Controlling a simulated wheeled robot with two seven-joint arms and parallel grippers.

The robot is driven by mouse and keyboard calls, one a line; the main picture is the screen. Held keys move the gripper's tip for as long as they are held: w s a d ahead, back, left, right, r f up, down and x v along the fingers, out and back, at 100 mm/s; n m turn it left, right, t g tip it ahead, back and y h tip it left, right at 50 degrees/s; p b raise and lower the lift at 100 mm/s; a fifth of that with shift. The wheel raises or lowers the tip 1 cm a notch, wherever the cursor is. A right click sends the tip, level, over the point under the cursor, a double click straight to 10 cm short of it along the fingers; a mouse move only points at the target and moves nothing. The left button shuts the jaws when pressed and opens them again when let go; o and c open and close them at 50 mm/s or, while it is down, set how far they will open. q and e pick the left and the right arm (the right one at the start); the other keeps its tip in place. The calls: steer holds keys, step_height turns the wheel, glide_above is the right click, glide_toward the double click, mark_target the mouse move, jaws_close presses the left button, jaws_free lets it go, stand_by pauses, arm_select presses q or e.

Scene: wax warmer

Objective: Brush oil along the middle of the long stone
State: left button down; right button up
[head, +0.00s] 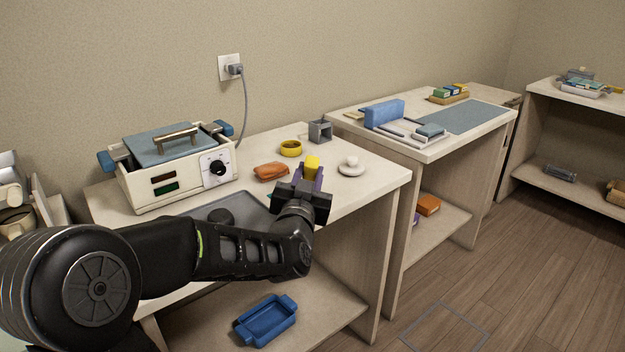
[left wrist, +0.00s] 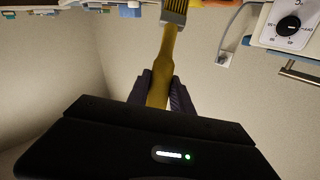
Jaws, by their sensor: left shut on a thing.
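My left gripper (head: 314,180) is shut on a brush with a yellow handle (head: 312,163), above the front of the near table. The left wrist view shows the brush handle (left wrist: 164,75) between the fingers, with its grey ferrule (left wrist: 173,12) at the top edge; the bristle tip is mostly cut off. On the second table lie a blue block (head: 384,113) and a grey-blue block (head: 430,131) on a pale stand. I cannot tell for sure which thing is the long stone. My right gripper is not in view.
The near table holds a wax warmer (head: 165,165), a brown lump (head: 270,172), a yellow ring (head: 291,148), a grey holder (head: 320,131), a white knobbed dish (head: 351,167) and a dark tray (head: 250,207). A blue tray (head: 266,320) lies on the shelf below. A gap separates the tables.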

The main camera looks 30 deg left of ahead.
arm_select(q)
steer(key=shift+a+f, duration=0.1)
steer(key=shift+f, duration=0.15)
stand_by(0.3)
steer(key=shift+r, duration=0.4)
steer(key=shift+a, duration=0.1)
steer(key=shift+w+a+r+b, duration=0.1)
steer(key=shift+w+a+b, duration=0.2)
steer(key=shift+a, duration=0.5)
steer(key=shift+w+a+r+b, duration=0.1)
steer(key=shift+w+a+b, duration=0.15)
steer(key=shift+a, duration=0.55)
steer(key=shift+w+a+b, duration=0.25)
steer(key=shift+a+b, duration=0.05)
steer(key=shift+a, duration=0.5)
steer(key=shift+f, duration=0.1)
